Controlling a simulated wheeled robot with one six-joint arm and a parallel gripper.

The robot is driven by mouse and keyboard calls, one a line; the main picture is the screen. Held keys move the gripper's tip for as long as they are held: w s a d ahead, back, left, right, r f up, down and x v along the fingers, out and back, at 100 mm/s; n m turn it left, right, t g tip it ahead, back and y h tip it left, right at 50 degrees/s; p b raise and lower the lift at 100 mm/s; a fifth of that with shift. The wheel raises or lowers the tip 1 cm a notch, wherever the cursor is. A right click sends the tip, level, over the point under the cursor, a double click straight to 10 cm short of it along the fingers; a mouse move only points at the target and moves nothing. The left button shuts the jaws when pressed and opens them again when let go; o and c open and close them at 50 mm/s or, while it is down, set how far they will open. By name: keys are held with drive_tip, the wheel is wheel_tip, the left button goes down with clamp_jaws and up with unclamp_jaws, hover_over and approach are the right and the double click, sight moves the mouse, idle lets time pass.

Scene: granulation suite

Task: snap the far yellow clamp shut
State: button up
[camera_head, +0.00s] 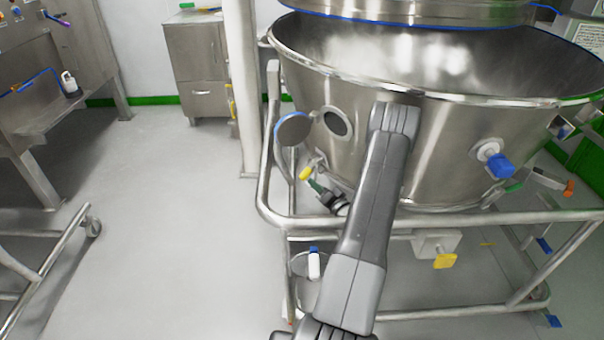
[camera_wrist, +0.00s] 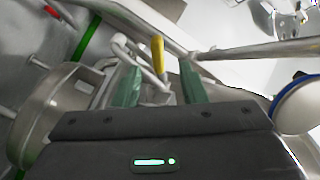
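A small yellow clamp handle (camera_head: 305,173) shows low on the left side of the steel bowl (camera_head: 450,140) in the head view. My gripper (camera_head: 315,185) is right beside it, on its lower right. In the wrist view the yellow handle (camera_wrist: 157,55) stands upright in the picture, between and a little beyond the tips of my two green fingers (camera_wrist: 158,75). The fingers are apart, with a clear gap on both sides of the handle. The clamp's body is mostly hidden. Another yellow handle (camera_head: 445,261) sits lower on the cart frame, nearer to me.
A tubular steel cart frame (camera_head: 440,222) runs around the bowl. A blue-handled valve (camera_head: 500,165) sticks out on the right. Open floor (camera_head: 165,210) lies to the left.

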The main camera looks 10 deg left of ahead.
sight(303, 173)
drive_tip(key=x, duration=1)
drive_tip(key=shift+f+b, duration=0.2)
drive_tip(key=shift+b, duration=0.2)
clamp_jaws()
